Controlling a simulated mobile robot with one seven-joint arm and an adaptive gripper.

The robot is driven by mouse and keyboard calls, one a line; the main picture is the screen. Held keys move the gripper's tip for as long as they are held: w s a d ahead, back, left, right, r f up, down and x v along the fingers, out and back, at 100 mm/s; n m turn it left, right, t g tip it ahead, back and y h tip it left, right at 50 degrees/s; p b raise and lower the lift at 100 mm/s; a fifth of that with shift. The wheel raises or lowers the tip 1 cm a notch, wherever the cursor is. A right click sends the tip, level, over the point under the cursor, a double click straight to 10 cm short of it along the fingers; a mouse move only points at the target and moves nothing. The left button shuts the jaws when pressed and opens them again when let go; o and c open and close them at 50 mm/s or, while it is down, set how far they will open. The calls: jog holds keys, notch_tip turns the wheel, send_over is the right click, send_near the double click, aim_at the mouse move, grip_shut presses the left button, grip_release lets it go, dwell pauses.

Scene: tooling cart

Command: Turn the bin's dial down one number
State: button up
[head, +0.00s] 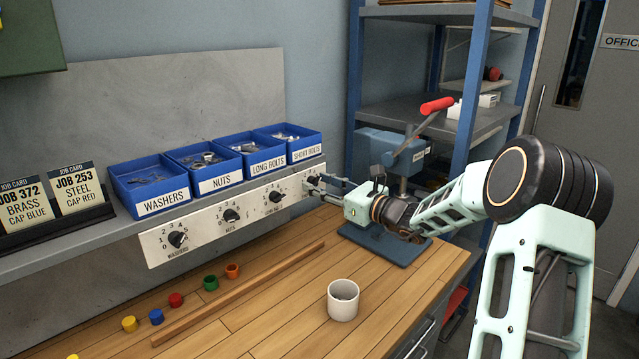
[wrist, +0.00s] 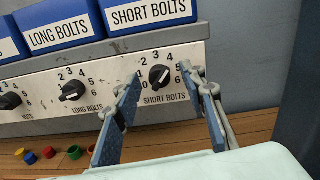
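The bins' dials sit on a pale panel (head: 207,222) below four blue bins. In the wrist view, the black SHORT BOLTS dial (wrist: 159,76) lies between the fingers of my gripper (wrist: 163,76), which is open. The fingertips are near the panel, one on each side of the dial; I cannot tell if they touch it. The dial's exact number is too small to read surely. The LONG BOLTS dial (wrist: 72,91) is to its left. In the head view, my gripper (head: 322,184) is at the panel's right end, largely covering the SHORT BOLTS dial.
Job cards (head: 77,190) stand at the left on the shelf. A white cup (head: 343,300), a wooden strip (head: 240,293) and coloured caps (head: 176,300) are on the bench. A blue press (head: 375,143) with a red-handled lever stands just behind my wrist.

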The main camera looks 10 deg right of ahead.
jog(key=shift+w+a, duration=0.15)
grip_shut()
jog(key=shift+f+n+b, duration=0.15)
jog(key=shift+n+b, duration=0.15)
jog(key=shift+b, duration=0.3)
